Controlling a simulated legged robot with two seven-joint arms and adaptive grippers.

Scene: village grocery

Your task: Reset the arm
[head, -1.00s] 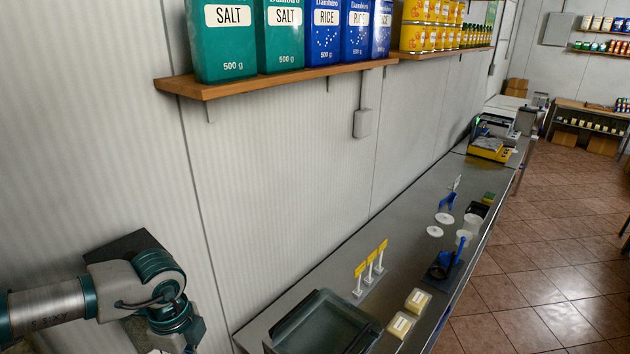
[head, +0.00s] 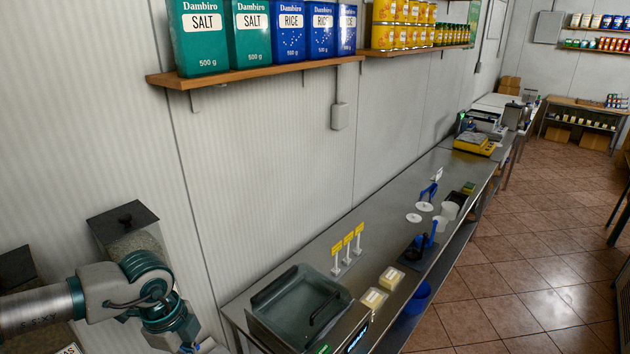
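My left arm (head: 120,297) comes in from the lower left of the head view, with grey links and teal joints. Its lower end runs to the bottom edge, and its gripper is not seen. My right arm and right gripper are not in view. The arm is left of the steel counter (head: 380,225), near the wall, and holds nothing that shows.
A glass-lidded case (head: 298,305) stands at the counter's near end. Beside it are yellow price signs (head: 348,240) and two labelled blocks (head: 391,277). A shelf (head: 260,72) holds salt and rice packs. A dark-lidded bin (head: 125,238) stands behind the arm. The tiled floor at right is open.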

